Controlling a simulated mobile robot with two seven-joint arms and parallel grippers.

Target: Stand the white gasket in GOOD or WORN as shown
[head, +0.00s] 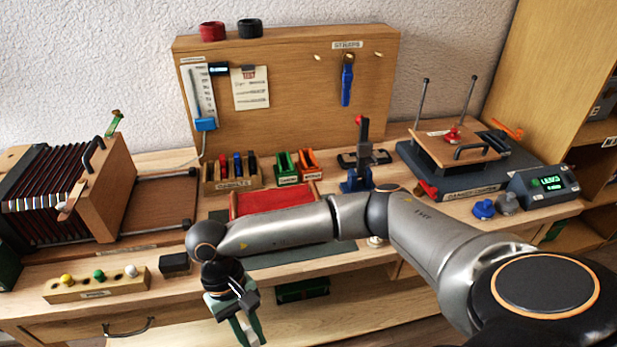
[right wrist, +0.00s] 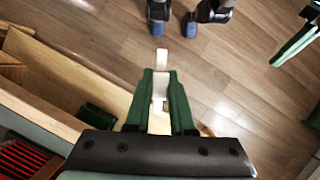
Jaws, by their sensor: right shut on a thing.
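My right gripper (head: 248,330) hangs at the table's front edge, low in the head view. In the right wrist view its green fingers (right wrist: 160,88) are shut on a white gasket (right wrist: 161,62), which sticks out past the fingertips over the floor. A green slotted holder (head: 286,168) and an orange slotted holder (head: 309,163) stand side by side on the table, apart from the gripper. Their labels are too small to read surely.
A wooden rack of coloured pieces (head: 222,187) stands left of the holders, a red pad (head: 275,198) in front. A blue clamp stand (head: 359,165) and a display with green text (head: 553,184) are to the right. A note (head: 250,88) hangs on the back board. A bellows (head: 60,200) fills the left.

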